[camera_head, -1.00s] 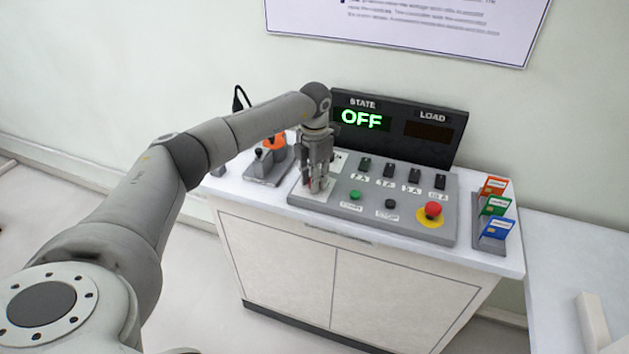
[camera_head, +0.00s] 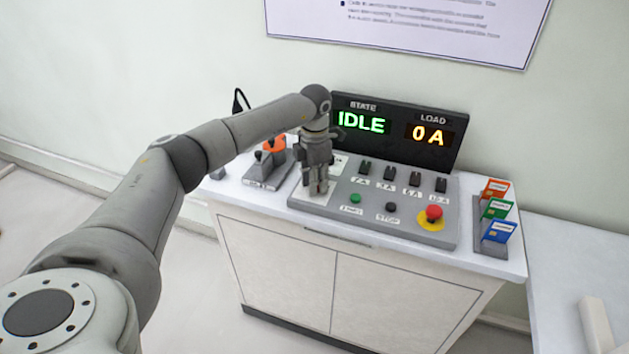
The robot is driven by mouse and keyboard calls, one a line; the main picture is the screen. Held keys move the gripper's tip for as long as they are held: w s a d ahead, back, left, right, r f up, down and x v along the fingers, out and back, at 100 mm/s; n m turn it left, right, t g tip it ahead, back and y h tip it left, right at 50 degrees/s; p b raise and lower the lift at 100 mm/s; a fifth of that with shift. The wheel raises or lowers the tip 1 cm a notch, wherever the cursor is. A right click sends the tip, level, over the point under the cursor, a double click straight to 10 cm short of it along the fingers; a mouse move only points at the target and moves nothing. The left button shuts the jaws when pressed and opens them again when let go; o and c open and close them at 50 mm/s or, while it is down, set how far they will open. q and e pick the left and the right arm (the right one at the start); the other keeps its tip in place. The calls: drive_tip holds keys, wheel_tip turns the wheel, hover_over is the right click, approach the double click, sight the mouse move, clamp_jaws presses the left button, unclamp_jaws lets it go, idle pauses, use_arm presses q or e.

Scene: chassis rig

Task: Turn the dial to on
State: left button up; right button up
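My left gripper (camera_head: 318,188) points down over the left end of the grey control panel (camera_head: 425,190). The dial is hidden behind the gripper's fingers. The fingers look close together over that spot, but I cannot tell whether they are shut on the dial. The display (camera_head: 395,130) behind the panel reads IDLE in green under STATE and 0 A in orange under LOAD. My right gripper is not in view.
The panel has several black switches (camera_head: 388,175), a green button (camera_head: 355,199), a black button (camera_head: 391,207) and a red emergency button (camera_head: 432,213). Coloured cards (camera_head: 497,209) stand at the right. A small device with an orange part (camera_head: 273,146) sits at the left.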

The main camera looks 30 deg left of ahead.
use_arm(q)
drive_tip(key=o, duration=0.4)
wheel_tip(320, 180, up, 12)
idle(0.5)
idle(0.4)
